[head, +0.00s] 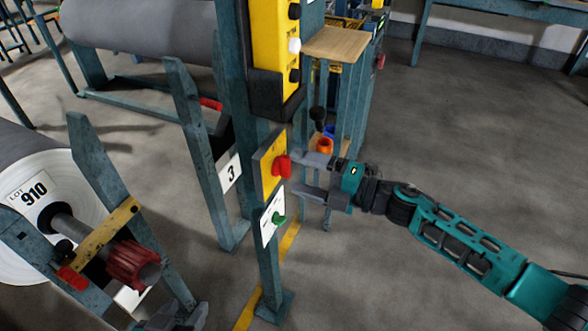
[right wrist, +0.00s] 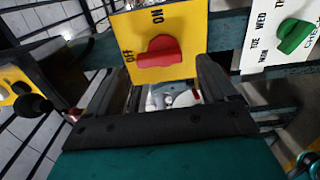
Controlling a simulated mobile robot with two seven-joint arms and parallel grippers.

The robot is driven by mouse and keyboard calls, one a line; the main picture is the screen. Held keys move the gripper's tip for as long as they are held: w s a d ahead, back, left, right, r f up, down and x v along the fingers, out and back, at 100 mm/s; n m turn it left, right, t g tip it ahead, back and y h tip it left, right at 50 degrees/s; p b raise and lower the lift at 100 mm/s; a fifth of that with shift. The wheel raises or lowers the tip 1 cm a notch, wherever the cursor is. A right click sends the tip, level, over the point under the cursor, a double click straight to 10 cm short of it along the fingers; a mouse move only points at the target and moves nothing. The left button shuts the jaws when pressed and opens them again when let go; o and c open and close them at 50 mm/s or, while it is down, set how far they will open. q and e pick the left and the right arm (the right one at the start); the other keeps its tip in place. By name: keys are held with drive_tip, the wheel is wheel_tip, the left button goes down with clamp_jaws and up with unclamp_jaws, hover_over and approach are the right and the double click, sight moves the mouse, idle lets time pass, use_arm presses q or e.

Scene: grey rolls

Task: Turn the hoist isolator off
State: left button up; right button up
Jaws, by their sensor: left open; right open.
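The isolator is a red knob (head: 282,166) on a yellow plate (head: 268,180) on a blue post. In the right wrist view its red bar (right wrist: 158,60) lies level, in line with the word "Off" at left; "ON" is at the top of the yellow plate (right wrist: 190,20). My right gripper (head: 300,175) is open in front of it, with nothing between the fingers. In the right wrist view the fingers (right wrist: 160,80) point at the plate, one each side of the knob; I cannot tell whether they touch. My left gripper (head: 182,318) is open at the bottom edge, partly cut off.
A white plate with a green knob (head: 279,219) is just below the isolator. A yellow pendant box (head: 270,40) hangs above. A "3" sign (head: 231,173) and a roll stand with a grey roll labelled 910 (head: 28,192) are at left. Open floor (head: 470,150) is at right.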

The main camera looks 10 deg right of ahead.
use_arm(q)
drive_tip(key=shift+w+r, duration=0.1)
drive_tip(key=shift+r, duration=0.1)
use_arm(e)
drive_tip(key=v, duration=1)
drive_tip(key=shift+s+d, duration=0.1)
use_arm(q)
drive_tip(key=s+a+r+y+p, duration=0.1)
drive_tip(key=a+r+p, duration=0.2)
drive_tip(key=p, duration=0.7)
wheel_tip(320, 180, up, 2)
drive_tip(key=shift+s+r, duration=0.25)
drive_tip(key=shift+s, duration=0.05)
use_arm(e)
drive_tip(key=s+f+m+h, duration=0.3)
drive_tip(key=s+m+h, duration=0.3)
drive_tip(key=m, duration=0.7)
drive_tip(key=s+a+f+m+t+h, duration=0.1)
drive_tip(key=s+f+m+h, duration=0.3)
drive_tip(key=m, duration=0.9)
drive_tip(key=s+h, duration=0.2)
drive_tip(key=s, duration=0.1)
drive_tip(key=shift+s+m+h, duration=0.3)
drive_tip(key=shift+m+h, duration=0.1)
drive_tip(key=shift+a+f, duration=0.1)
